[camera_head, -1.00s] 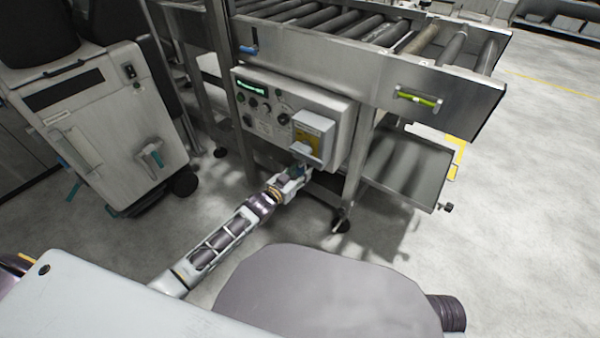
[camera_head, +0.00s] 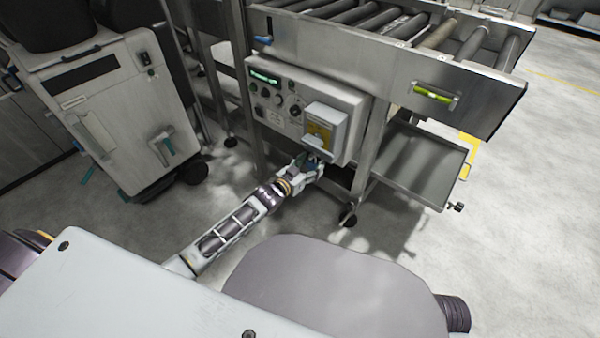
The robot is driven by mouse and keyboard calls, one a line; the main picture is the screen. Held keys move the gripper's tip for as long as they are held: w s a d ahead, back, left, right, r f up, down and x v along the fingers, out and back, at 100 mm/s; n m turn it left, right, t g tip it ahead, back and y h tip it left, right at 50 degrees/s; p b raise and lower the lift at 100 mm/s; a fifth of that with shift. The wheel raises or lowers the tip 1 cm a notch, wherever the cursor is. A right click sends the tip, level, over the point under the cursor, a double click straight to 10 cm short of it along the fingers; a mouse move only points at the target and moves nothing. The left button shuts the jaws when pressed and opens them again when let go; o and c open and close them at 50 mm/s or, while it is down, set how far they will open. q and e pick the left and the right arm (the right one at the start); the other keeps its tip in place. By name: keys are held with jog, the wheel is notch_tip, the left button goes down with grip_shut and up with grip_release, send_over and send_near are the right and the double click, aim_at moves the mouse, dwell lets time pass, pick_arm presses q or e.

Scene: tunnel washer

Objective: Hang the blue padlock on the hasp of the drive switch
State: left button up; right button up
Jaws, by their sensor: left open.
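The drive switch (camera_head: 321,132) is a light grey housing with a yellow plate on the right part of the grey control box, under the roller conveyor. My left gripper (camera_head: 314,168) is open just below the switch, near the bottom edge of the control box. Its fingers are small and dark here, and I cannot tell whether they touch anything. The hasp is too small to make out. I cannot identify the blue padlock for sure; a small blue piece (camera_head: 263,40) shows on the conveyor frame, but it may be a handle. My right gripper is out of view.
The control box (camera_head: 277,118) carries knobs and a green display. The conveyor side rail (camera_head: 400,82) runs above it, with a yellow-green level. A frame leg (camera_head: 368,150) stands right of the box. A grey wheeled machine (camera_head: 115,110) stands at left.

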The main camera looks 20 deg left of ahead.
pick_arm(q)
jog(key=v, duration=1.1)
jog(key=shift+s, duration=0.4)
jog(key=shift+a, duration=0.1)
dwell(0.6)
